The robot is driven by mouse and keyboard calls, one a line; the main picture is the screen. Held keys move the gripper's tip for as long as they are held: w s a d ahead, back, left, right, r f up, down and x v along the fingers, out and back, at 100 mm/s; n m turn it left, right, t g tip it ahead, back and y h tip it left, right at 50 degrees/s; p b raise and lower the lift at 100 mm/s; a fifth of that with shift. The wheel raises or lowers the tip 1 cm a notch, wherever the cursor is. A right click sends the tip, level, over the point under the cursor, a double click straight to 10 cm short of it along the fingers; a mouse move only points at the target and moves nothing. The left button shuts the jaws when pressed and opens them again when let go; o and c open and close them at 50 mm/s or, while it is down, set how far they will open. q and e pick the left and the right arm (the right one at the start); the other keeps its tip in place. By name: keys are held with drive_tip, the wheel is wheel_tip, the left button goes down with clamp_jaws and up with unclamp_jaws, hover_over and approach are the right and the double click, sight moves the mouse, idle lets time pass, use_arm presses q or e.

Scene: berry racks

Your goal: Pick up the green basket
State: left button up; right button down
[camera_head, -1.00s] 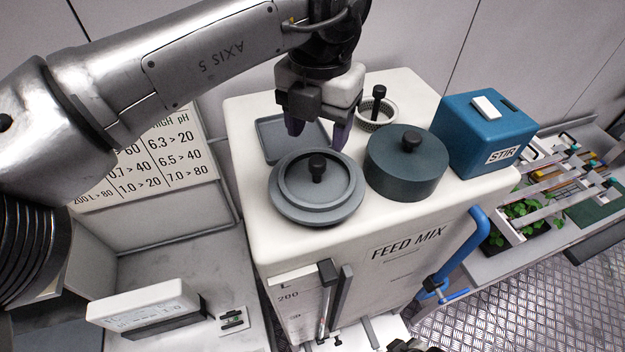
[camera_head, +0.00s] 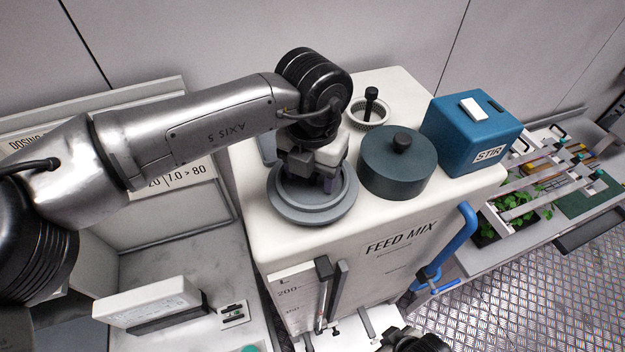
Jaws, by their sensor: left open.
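I see no plainly green basket. A small mesh basket (camera_head: 368,117) with a black upright knob stands at the back of the white feed mix cabinet and looks pale grey. My left gripper (camera_head: 312,184) is open over the grey round lid (camera_head: 305,212) at the front of the cabinet top. The fingers reach down inside the lid's rim, and the gripper hides the lid's black knob. I cannot tell whether they touch it. The mesh basket is behind and right of this gripper, apart from it.
A dark teal lidded pot (camera_head: 396,168) stands close right of the lid. The blue STIR box (camera_head: 470,135) is further right. A blue handle (camera_head: 462,240) sticks out at the cabinet's side. A plant tray (camera_head: 515,218) stands on the right bench.

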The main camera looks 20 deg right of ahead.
use_arm(q)
drive_tip(key=shift+c, duration=0.3)
drive_tip(key=c, duration=1)
drive_tip(key=shift+o, duration=0.2)
